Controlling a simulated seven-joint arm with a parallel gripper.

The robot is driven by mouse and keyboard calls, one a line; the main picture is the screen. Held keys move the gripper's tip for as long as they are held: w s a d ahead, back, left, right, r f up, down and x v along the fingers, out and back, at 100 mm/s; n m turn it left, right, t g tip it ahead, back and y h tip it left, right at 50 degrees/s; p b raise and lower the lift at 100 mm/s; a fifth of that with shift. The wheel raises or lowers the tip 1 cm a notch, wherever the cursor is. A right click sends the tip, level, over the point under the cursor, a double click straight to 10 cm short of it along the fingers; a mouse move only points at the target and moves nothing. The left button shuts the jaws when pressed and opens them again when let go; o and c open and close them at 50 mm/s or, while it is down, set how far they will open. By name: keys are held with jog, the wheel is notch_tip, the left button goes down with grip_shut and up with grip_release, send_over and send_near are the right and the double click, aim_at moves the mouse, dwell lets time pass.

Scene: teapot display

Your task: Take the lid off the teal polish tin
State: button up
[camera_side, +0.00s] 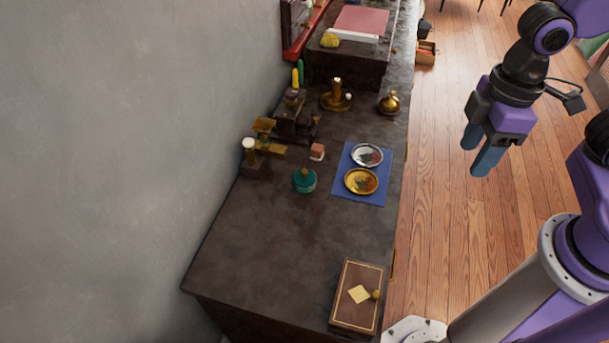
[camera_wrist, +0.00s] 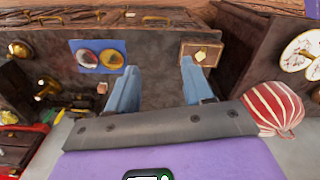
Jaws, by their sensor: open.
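The teal polish tin (camera_side: 305,181) stands on the dark counter (camera_side: 250,250), left of the blue mat. A small brownish knob shows on top of it, and the lid appears to be on. I cannot make out the tin in the wrist view. My gripper (camera_side: 477,156) is open and empty, raised to the right of the counter, over the wooden floor side. Its two blue fingers also show in the wrist view (camera_wrist: 158,78), with nothing between them.
A blue mat (camera_side: 350,190) with a silver dish (camera_side: 367,155) and a gold dish (camera_side: 361,181) lies right of the tin. A pinkish block (camera_side: 317,151) and dark brass apparatus (camera_side: 292,120) stand behind. A brown box (camera_side: 345,313) is nearer. Bare counter lies in front of the tin.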

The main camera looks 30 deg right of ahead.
jog(key=w+a+m, duration=0.2)
jog(key=w+a, duration=0.4)
jog(key=w, duration=0.3)
jog(key=m, duration=0.4)
send_over(304, 170)
notch_tip(304, 170, down, 13)
notch_tip(304, 170, down, 17)
jog(key=shift+s+f, duration=0.1)
jog(key=shift+f, duration=0.1)
grip_shut()
